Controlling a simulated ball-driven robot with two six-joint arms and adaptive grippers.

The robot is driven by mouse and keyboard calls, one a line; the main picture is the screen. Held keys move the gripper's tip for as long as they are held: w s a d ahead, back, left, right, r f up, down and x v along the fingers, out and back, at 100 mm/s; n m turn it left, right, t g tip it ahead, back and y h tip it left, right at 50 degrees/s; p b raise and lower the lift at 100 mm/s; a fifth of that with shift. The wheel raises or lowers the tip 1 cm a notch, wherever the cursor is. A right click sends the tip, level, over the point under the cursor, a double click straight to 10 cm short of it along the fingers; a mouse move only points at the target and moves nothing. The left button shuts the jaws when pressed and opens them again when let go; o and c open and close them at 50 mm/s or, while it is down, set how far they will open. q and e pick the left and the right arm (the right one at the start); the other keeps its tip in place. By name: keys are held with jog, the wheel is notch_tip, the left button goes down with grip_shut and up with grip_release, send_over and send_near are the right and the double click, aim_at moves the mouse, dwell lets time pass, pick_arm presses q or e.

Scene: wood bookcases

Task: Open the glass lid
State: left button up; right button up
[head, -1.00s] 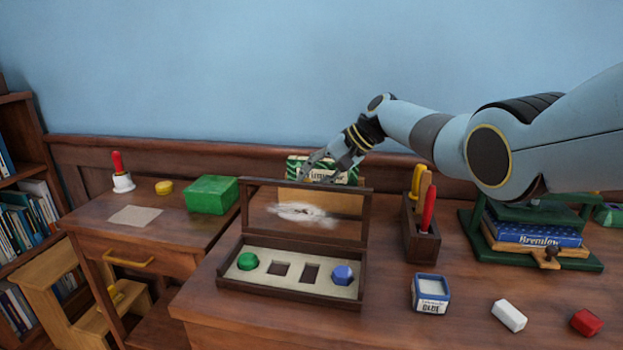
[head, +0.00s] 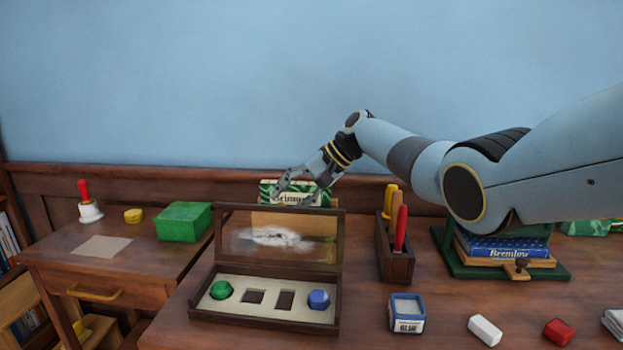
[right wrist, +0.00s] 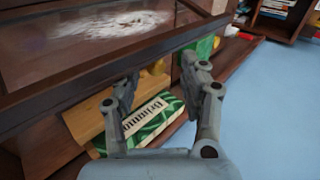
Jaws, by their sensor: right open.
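The display box (head: 262,317) stands on the desk with its wood-framed glass lid (head: 280,211) raised upright at the back. The glass has a whitish smear. Inside the box are a green piece (head: 221,290), a blue piece (head: 318,299) and two empty square recesses. My right gripper (head: 284,190) is above and behind the lid's top edge, near the green-and-white box. In the right wrist view the gripper (right wrist: 160,88) is open and empty, with the lid frame (right wrist: 90,98) running beside its fingers. I cannot tell whether a finger touches the lid. My left gripper is not in view.
A green-patterned box (head: 268,191) stands behind the lid. A pen holder (head: 394,262) with tools, a glue jar (head: 406,314), a white block (head: 485,330) and a red block (head: 558,332) are to the right. A green box (head: 184,222) is left.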

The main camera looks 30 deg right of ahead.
jog(key=v, duration=1)
jog(key=shift+s, duration=0.1)
